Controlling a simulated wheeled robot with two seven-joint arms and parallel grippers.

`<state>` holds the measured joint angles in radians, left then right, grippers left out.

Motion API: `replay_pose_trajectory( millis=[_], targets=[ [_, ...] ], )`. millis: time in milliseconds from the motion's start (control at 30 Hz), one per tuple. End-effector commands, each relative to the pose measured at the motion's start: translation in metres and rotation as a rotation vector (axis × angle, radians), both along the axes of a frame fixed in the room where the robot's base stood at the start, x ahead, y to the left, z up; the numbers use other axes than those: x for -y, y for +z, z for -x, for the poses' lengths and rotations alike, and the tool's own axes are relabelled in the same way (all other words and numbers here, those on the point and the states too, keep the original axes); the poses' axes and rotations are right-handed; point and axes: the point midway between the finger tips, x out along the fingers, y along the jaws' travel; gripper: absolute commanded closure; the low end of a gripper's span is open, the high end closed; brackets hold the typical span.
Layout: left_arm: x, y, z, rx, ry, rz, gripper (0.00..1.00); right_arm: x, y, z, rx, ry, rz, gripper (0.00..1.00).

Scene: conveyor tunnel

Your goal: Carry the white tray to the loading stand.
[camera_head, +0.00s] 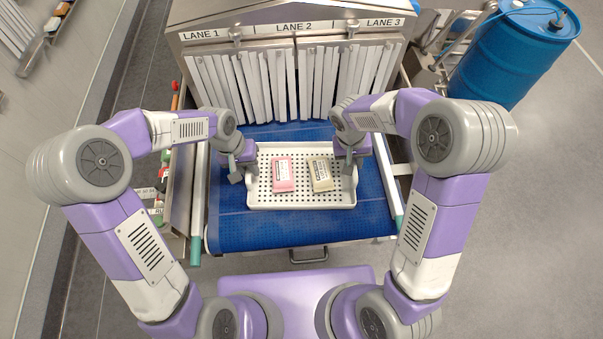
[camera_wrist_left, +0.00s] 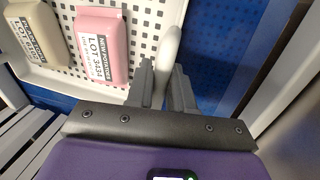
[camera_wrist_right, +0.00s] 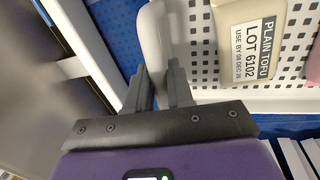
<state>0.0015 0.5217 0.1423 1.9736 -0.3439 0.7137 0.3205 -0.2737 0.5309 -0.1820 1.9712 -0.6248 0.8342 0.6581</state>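The white tray (camera_head: 300,202) is a shallow perforated tray on the blue belt; I cannot tell whether it touches the belt. It holds a pink pack (camera_head: 284,174) and a beige pack labelled plain tofu (camera_head: 321,174). My left gripper (camera_head: 238,172) is at the tray's left end, its fingers close around the white handle (camera_wrist_left: 170,48). My right gripper (camera_head: 349,158) is at the right end, its fingers close around the other handle (camera_wrist_right: 153,40). Both seem shut on the tray. I cannot make out the loading stand.
The blue belt (camera_head: 300,228) runs out from a tunnel with white strip curtains (camera_head: 290,85) and lane signs. Side rails flank it. A blue drum (camera_head: 512,55) stands at the back right. The grey floor (camera_head: 530,220) at right is clear.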

Motion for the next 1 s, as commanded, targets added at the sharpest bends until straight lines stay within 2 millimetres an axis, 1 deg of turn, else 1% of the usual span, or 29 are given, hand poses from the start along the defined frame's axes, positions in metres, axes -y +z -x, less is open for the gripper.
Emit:
replay_pose_trajectory(
  millis=[33, 100, 467, 633, 767, 1000],
  targets=[
    [0.000, 0.000, 0.000, 0.000, 0.000, 0.000, 0.90, 0.000, 0.000, 0.000, 0.000, 0.000, 0.000, 0.90],
    [0.000, 0.000, 0.000, 0.000, 0.000, 0.000, 1.00, 0.000, 0.000, 0.000, 0.000, 0.000, 0.000, 1.00],
    [0.000, 0.001, -0.001, 0.002, 0.000, 0.000, 1.00, 0.000, 0.001, -0.001, 0.002, 0.000, 0.000, 1.00],
    [0.000, 0.005, -0.001, 0.002, 0.000, 0.000, 1.00, 0.000, 0.005, -0.001, 0.002, 0.000, 0.000, 1.00],
    [0.000, 0.011, -0.001, 0.002, 0.000, 0.000, 1.00, 0.000, 0.012, -0.001, 0.002, 0.000, 0.000, 1.00],
    [0.000, 0.032, -0.001, 0.002, 0.000, 0.000, 1.00, 0.000, 0.032, -0.001, 0.002, 0.000, 0.000, 1.00]
  ],
)
